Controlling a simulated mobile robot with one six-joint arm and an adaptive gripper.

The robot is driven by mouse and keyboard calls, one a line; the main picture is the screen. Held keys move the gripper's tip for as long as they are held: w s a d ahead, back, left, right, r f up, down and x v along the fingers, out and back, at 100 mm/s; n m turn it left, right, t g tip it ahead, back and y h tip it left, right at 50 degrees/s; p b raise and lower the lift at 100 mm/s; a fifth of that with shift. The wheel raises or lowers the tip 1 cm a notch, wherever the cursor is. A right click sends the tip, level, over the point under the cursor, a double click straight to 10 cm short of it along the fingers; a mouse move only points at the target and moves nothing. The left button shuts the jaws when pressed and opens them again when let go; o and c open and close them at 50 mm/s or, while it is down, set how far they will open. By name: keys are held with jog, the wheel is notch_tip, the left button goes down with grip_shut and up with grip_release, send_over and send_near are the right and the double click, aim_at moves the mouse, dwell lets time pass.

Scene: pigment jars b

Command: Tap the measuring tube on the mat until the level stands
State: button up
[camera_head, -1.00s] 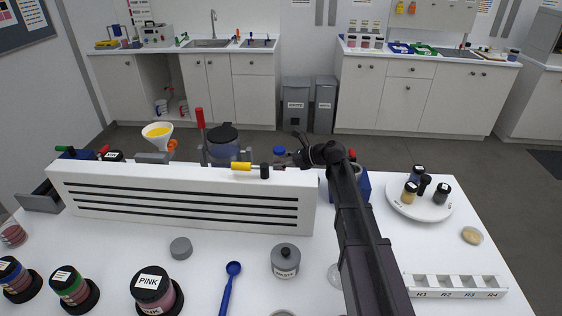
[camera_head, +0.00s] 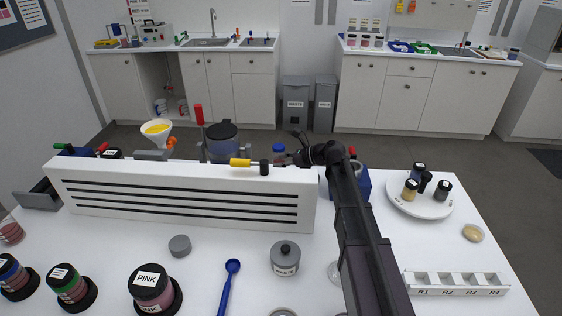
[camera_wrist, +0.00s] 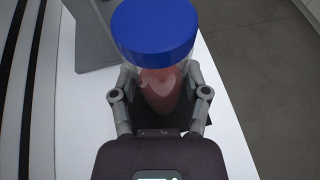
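The measuring tube (camera_wrist: 160,85) is clear with a blue cap and reddish powder inside. In the wrist view it is between the two fingers of my gripper (camera_wrist: 160,98), which press on its sides. The powder's top looks uneven, and the cap hides part of it. In the head view the tube's blue cap (camera_head: 279,148) shows behind the white slotted housing, with my gripper (camera_head: 284,159) at it. A dark patch (camera_wrist: 202,131) shows by the tube's lower end; I cannot tell whether it is the mat or whether they touch.
The white slotted housing (camera_head: 180,200) stands in front of the tube. A blue holder (camera_head: 363,184) is right of my gripper, partly behind my arm. A round white tray (camera_head: 420,212) with small jars and a four-slot rack (camera_head: 455,291) are at right. A grey lidded jar (camera_head: 285,260) stands in front.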

jog(key=shift+r+p, duration=0.6)
jog(key=shift+r, duration=0.05)
jog(key=o, duration=1)
jog(key=shift+c, duration=0.2)
jog(key=shift+f, duration=0.15)
jog(key=shift+f+b, duration=0.55)
jog(key=shift+b, duration=0.1)
